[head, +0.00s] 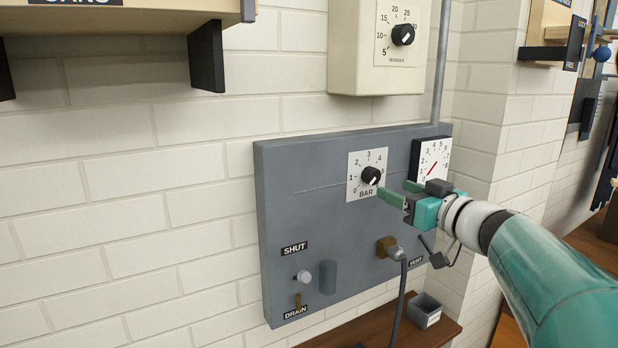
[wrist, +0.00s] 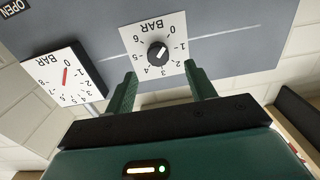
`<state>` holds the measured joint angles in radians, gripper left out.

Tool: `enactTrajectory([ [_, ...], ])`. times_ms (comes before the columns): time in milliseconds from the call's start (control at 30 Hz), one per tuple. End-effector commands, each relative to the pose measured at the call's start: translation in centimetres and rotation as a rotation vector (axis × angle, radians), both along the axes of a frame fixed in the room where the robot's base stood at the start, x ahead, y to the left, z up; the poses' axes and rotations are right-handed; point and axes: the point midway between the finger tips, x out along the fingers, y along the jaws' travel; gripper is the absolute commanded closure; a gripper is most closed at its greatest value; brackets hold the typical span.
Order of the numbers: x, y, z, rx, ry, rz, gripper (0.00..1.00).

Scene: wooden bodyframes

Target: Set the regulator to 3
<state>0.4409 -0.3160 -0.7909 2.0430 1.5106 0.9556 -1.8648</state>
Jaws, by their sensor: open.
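The regulator is a black knob (head: 371,176) on a white square dial plate marked BAR (head: 354,168), on a grey wall panel. The knob also shows in the wrist view (wrist: 158,54), upside down, with numbers from 0 to 6 around it. It bears a short white mark; I cannot tell surely which number it points to. My gripper (head: 401,190) is just right of the knob in the head view. In the wrist view my gripper (wrist: 161,78) is open and empty, its green fingers spread to either side below the knob, apart from it.
A BAR gauge (head: 432,162) with a red needle sits close right of the dial; it also shows in the wrist view (wrist: 64,76). Below are a brown fitting with a hose (head: 388,247) and a SHUT/DRAIN valve (head: 303,277). A beige box (head: 372,72) hangs above.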

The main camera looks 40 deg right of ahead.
Motion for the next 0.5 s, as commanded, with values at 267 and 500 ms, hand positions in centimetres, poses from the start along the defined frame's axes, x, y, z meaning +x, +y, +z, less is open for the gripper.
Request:
enactTrajectory([
  [267, 5.3, -1.2, -0.1, 0.001, 0.0, -0.004, 0.45],
  [500, 8.1, -1.7, 0.0, 0.001, -0.002, -0.006, 0.45],
])
